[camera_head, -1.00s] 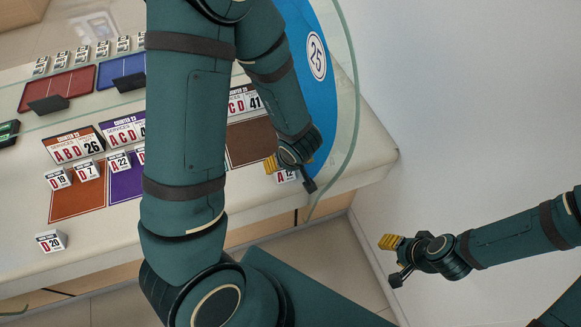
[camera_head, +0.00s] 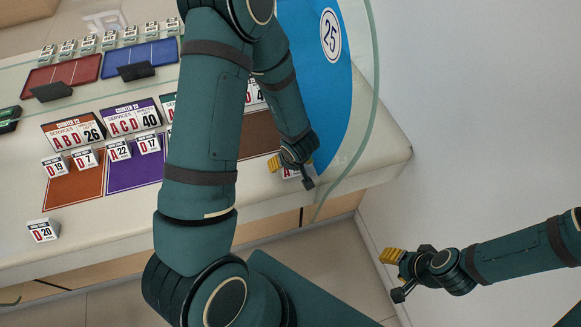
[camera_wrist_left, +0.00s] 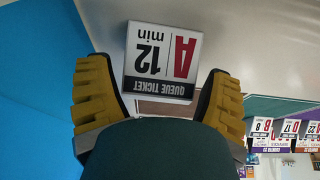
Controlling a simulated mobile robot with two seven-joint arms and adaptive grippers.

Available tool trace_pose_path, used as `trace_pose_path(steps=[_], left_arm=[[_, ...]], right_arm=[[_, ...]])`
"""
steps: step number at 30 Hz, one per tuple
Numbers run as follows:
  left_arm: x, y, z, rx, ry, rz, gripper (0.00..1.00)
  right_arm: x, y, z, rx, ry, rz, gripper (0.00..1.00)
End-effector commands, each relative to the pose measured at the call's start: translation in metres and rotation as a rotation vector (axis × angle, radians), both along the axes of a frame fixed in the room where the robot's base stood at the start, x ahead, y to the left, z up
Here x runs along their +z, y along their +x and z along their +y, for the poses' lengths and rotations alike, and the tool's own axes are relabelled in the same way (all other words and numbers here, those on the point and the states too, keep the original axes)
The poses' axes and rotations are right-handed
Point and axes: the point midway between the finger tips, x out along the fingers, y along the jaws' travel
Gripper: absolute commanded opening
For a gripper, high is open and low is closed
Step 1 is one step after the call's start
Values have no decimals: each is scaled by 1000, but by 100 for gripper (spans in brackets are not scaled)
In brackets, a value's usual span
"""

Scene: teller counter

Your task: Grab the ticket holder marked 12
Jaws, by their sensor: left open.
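The ticket holder marked A 12 (camera_wrist_left: 160,62) is a small white block with a red letter and black number, upside down in the left wrist view. In the head view only a sliver of it (camera_head: 292,173) shows, near the counter's front edge. My left gripper (camera_head: 289,172) is open around it. In the wrist view the yellow-padded fingers (camera_wrist_left: 157,85) stand on either side of the holder, with a visible gap on each side. My right gripper (camera_head: 394,275) hangs open and empty off the counter, at the right.
Other ticket holders, D 19 (camera_head: 54,166), A 22 (camera_head: 118,149) and D 20 (camera_head: 43,230), stand on the counter (camera_head: 110,228). Counter signs (camera_head: 73,130) stand behind them. A curved glass screen (camera_head: 372,100) rises just right of my left gripper.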

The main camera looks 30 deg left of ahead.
Motion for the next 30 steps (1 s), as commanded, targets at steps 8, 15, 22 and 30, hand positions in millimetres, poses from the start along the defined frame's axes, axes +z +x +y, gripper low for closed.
trace_pose_path(steps=[8,15,22,30], left_arm=[[0,1,0,0,0,-1,59],[0,1,0,0,0,-1,30],[1,1,0,0,0,-1,30],[21,-2,2,-2,1,-4,30]], right_arm=[[0,0,0,0,0,1,47],[0,0,0,0,0,1,47],[1,0,0,0,0,0,47],[13,3,-1,-6,-2,-6,47]])
